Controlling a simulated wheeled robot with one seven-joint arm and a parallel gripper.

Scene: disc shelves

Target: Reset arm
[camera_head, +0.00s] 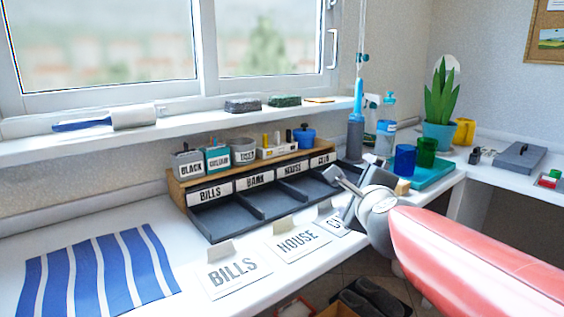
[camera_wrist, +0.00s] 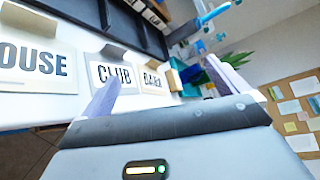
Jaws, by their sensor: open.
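My gripper (camera_head: 347,190) is open and empty, held above the front edge of the white counter, to the right of the label cards. My pink and white arm reaches in from the lower right of the head view. In the wrist view, my two gripper fingers (camera_wrist: 165,85) stand wide apart, with nothing between them in their grip. The CLUB card (camera_wrist: 115,75) shows near the left finger, and another card (camera_wrist: 152,80) lies beyond it.
A wooden organizer (camera_head: 185,198) with labelled compartments, BILLS, BANK, HOUSE and CLUB, stands behind the cards. The BILLS card (camera_head: 232,273) and HOUSE card (camera_head: 298,241) lie in front. A striped blue cloth (camera_head: 98,272) lies left. A teal tray (camera_head: 437,173), cups and a plant (camera_head: 440,100) stand right.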

